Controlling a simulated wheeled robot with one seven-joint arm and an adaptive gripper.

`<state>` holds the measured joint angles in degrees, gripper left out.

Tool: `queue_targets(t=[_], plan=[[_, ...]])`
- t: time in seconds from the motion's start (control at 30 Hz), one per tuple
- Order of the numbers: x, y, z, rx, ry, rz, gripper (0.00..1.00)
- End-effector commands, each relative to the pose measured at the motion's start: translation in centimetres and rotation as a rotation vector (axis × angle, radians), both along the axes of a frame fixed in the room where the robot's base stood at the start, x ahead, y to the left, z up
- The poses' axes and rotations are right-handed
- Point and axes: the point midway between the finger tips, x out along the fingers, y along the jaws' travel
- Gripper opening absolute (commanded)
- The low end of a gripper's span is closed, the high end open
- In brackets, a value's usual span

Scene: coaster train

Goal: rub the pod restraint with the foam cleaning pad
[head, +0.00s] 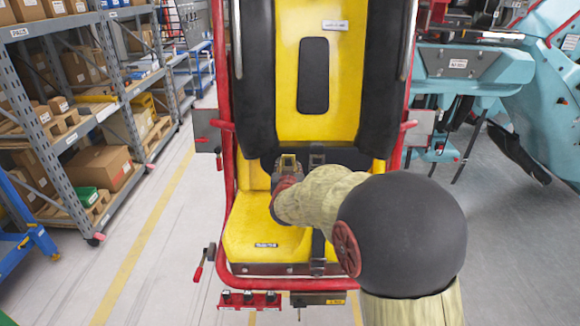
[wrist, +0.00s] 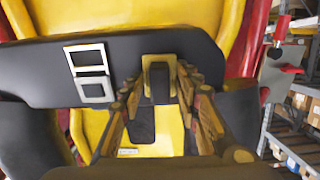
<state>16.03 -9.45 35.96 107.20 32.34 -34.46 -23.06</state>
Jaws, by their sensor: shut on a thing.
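The pod restraint (head: 258,110) is the black padded frame over the yellow seat in the head view. Its dark lower band (wrist: 38,75) crosses the wrist view and carries a grey buckle-like plate. My gripper (head: 284,166) reaches in front of this lower band. In the wrist view, my gripper's brown fingers (wrist: 158,88) are shut on a small dark block with a tan backing, which I take as the foam cleaning pad (wrist: 158,80). The pad lies over the band in the wrist view; I cannot tell whether they touch. In the head view my wrist and fingers mostly hide the pad.
The yellow seat (head: 262,222) has a red tube frame (head: 228,190) around it. Shelves (head: 70,75) with boxes stand at the left. A teal machine (head: 470,85) stands at the right. Grey floor (head: 170,235) is open on the left of the seat.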

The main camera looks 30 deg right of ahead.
Motion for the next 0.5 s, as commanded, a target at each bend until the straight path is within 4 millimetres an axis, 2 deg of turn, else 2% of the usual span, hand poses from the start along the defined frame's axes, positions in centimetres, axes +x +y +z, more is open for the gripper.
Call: queue_targets(t=[0.3,0.5], plan=[[1.4,2.3,0.2,0.000,0.001,0.003,0.12],[1.7,2.8,0.1,0.000,0.000,0.002,0.12]])
